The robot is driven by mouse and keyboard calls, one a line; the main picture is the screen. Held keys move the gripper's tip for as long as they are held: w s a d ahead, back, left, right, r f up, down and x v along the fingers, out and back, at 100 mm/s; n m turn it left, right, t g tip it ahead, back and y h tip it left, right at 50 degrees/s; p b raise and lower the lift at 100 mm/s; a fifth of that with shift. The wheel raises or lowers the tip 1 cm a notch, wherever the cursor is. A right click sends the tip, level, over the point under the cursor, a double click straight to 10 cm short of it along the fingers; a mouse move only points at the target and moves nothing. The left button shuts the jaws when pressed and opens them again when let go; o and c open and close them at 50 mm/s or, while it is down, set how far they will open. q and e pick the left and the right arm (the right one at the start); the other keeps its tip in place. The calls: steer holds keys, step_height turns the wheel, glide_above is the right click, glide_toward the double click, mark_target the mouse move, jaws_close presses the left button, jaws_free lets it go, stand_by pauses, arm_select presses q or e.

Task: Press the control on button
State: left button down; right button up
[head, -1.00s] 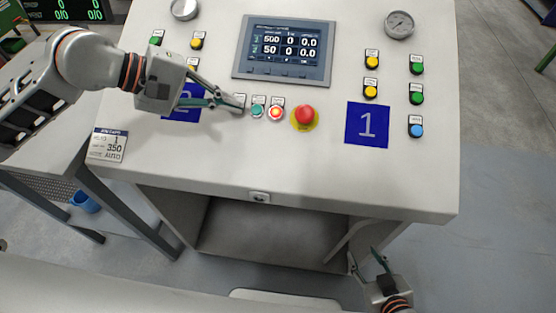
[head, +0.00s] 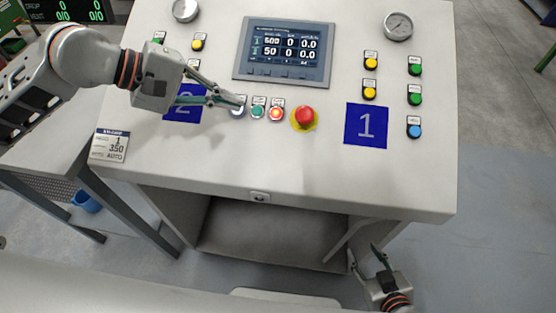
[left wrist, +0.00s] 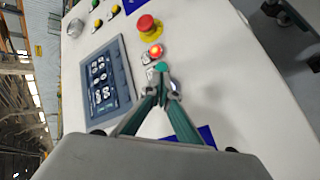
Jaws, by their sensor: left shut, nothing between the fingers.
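A row of small labelled buttons sits on the light console, with label text too small to read. A whitish button (head: 238,113) is at the left, then a teal green button (head: 258,111), then a red lit button (head: 276,114). The left wrist view shows the teal button (left wrist: 161,67) just beyond the fingertips and the whitish button (left wrist: 174,87) beside them. My left gripper (head: 241,101) is shut and empty, its tips close to the whitish button; I cannot tell whether they touch it. My right gripper (head: 367,259) is open and empty, low in front of the console.
A red mushroom button (head: 305,116) on a yellow ring stands right of the row. A display screen (head: 284,50) is behind it. Yellow, green and blue buttons and a gauge (head: 398,26) are at the right. Blue plates (head: 366,126) flank the row. The console front is clear.

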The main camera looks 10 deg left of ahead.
arm_select(q)
steer(key=shift+r, duration=0.1)
arm_select(e)
steer(key=shift+r, duration=0.1)
arm_select(q)
steer(key=shift+s+r+p, duration=0.3)
steer(key=shift+r, duration=0.35)
steer(key=shift+s+r+p, duration=0.25)
steer(key=shift+r, duration=0.35)
steer(key=r, duration=0.1)
steer(key=s+r, duration=0.1)
steer(key=p, duration=0.1)
steer(key=shift+s+r, duration=0.25)
steer(key=shift+r, duration=0.15)
arm_select(e)
steer(key=r, duration=0.1)
steer(key=w+r, duration=0.1)
steer(key=r, duration=0.1)
steer(key=shift+w, duration=0.1)
